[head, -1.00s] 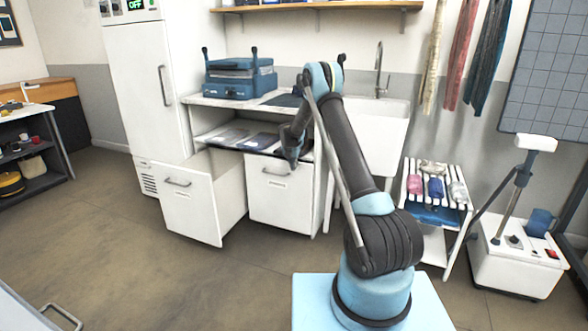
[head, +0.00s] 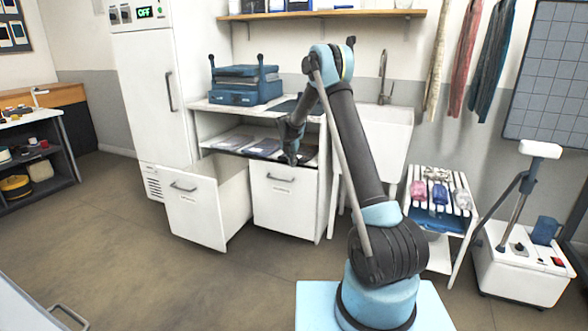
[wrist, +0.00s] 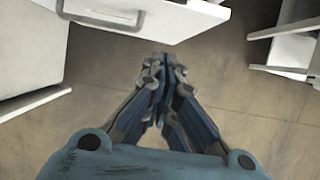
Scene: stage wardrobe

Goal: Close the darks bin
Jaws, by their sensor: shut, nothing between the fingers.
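The left white bin (head: 196,211) in the low cabinet is pulled out, with its open top and inner side showing. The right white bin (head: 284,207) beside it looks closed, its front upright under the cabinet shelf. Both have a grey handle and a small label too small to read, so I cannot tell which is the darks bin. My gripper (head: 290,158) points down before the shelf, above the right bin's handle. In the wrist view my gripper (wrist: 165,68) is shut and empty over the floor. A white front with a handle (wrist: 102,14) is at the upper left, apart from the fingertips.
A blue case (head: 246,88) sits on the counter, with a sink (head: 388,112) to its right. A slatted rack (head: 436,192) and a white steamer (head: 522,262) stand at the right. The floor before the bins is clear.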

